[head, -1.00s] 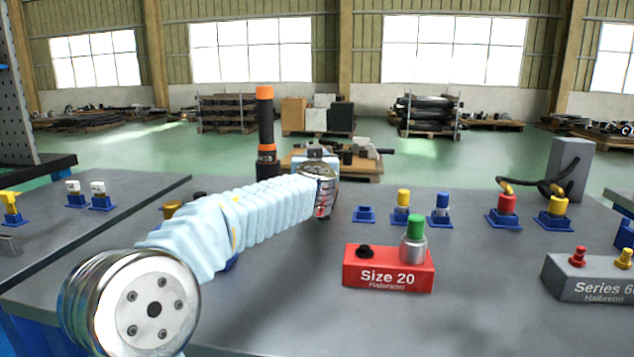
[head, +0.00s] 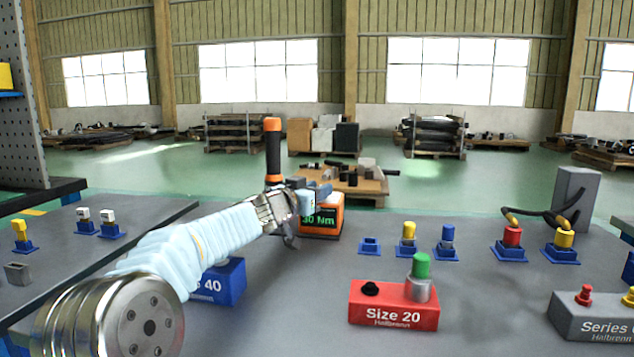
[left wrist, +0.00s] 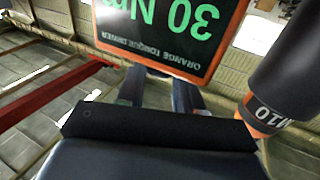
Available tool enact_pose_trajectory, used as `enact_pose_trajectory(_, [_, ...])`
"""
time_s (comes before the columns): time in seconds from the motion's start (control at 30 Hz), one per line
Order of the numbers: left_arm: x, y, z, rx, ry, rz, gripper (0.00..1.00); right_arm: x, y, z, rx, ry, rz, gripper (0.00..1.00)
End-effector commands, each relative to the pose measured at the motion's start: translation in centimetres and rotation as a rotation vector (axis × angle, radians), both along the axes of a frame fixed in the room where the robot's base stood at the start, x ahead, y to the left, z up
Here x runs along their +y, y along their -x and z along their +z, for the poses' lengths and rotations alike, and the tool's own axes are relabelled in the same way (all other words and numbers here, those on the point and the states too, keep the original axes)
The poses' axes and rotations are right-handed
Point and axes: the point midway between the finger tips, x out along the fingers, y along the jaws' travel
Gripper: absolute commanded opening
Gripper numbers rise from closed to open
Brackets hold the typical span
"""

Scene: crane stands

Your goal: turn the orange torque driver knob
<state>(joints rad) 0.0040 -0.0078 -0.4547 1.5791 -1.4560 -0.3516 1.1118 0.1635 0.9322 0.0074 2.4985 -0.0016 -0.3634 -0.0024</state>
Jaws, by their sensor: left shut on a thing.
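The orange torque driver's box (head: 333,226) stands at the back of the table in the head view, with a "30 Nm" display facing me. The same display shows upside down at the top of the left wrist view (left wrist: 180,30). My left gripper (head: 306,198) reaches in from the left at the box's upper left front. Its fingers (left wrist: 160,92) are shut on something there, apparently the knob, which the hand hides. The black M10 driver with an orange top (head: 273,150) stands upright just behind my wrist. My right gripper is not in view.
A blue "40" box (head: 226,284) sits partly behind my left forearm. A red Size 20 box (head: 394,306) with a green-topped piece is front right. Several small blue stands, one of them empty (head: 370,246), line the right. The table between is clear.

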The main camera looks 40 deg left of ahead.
Motion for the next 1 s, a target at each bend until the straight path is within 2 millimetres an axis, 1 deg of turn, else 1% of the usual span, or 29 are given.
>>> enact_pose_trajectory(0.4, [0.0,0.0,-0.3,0.003,0.000,-0.005,0.05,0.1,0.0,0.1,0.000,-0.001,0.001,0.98])
enact_pose_trajectory(0.43, [0.0,0.0,-0.2,0.003,0.000,-0.005,0.40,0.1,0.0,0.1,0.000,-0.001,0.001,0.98])
enact_pose_trajectory(0.53, [0.0,0.0,-0.2,0.002,0.000,-0.005,0.55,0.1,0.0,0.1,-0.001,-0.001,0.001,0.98])
enact_pose_trajectory(0.83, [0.0,0.2,0.0,0.000,0.000,-0.004,0.56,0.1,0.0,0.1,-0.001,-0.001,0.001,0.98])
enact_pose_trajectory(0.93, [0.0,1.0,0.1,-0.001,0.001,-0.004,0.56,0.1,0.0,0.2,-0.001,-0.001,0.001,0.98])
enact_pose_trajectory(1.0, [-0.2,2.2,0.1,-0.002,0.002,-0.004,0.56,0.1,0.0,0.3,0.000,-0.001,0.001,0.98])
